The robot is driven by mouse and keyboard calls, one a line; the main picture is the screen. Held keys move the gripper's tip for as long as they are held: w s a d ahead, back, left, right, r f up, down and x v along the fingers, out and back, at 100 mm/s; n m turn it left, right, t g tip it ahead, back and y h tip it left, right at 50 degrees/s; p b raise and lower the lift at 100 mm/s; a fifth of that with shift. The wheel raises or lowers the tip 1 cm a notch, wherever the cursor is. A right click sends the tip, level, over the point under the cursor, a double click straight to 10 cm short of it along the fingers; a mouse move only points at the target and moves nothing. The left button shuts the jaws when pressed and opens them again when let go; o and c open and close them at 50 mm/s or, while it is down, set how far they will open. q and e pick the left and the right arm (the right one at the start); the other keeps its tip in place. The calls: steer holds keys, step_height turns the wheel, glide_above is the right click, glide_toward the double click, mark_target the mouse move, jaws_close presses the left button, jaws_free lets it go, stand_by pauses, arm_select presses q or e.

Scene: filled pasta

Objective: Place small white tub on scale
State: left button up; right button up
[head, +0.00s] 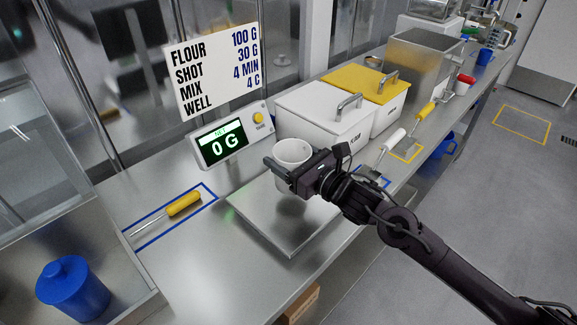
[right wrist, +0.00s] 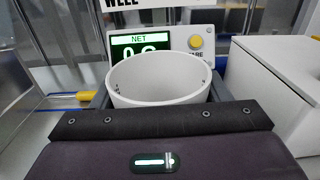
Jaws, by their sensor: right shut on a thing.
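The small white tub (head: 291,152) is upright and looks empty inside. My right gripper (head: 284,172) is shut on it, with fingers along its sides. The tub also shows in the right wrist view (right wrist: 160,80) between the fingers. The scale's steel plate (head: 262,218) lies under the tub and gripper in the head view; I cannot tell whether the tub touches it. The scale display (head: 223,143) reads 0 G and has a yellow button (head: 258,118). My left gripper is not in view.
A white lidded bin (head: 318,118) and a yellow-lidded bin (head: 378,90) stand right of the display. A yellow-handled tool (head: 184,204) lies in a blue outline at left. A blue lidded jar (head: 72,290) stands at lower left. A white-handled scoop (head: 393,141) lies by the counter's front edge.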

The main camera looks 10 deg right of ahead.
step_height(320, 180, down, 4)
steer(key=shift+r+p, duration=0.15)
steer(key=shift+p, duration=0.15)
steer(key=shift+f, duration=0.2)
steer(key=shift+f+b, duration=0.15)
steer(key=shift+b, duration=0.15)
steer(key=o, duration=0.9)
steer(key=shift+o, duration=0.2)
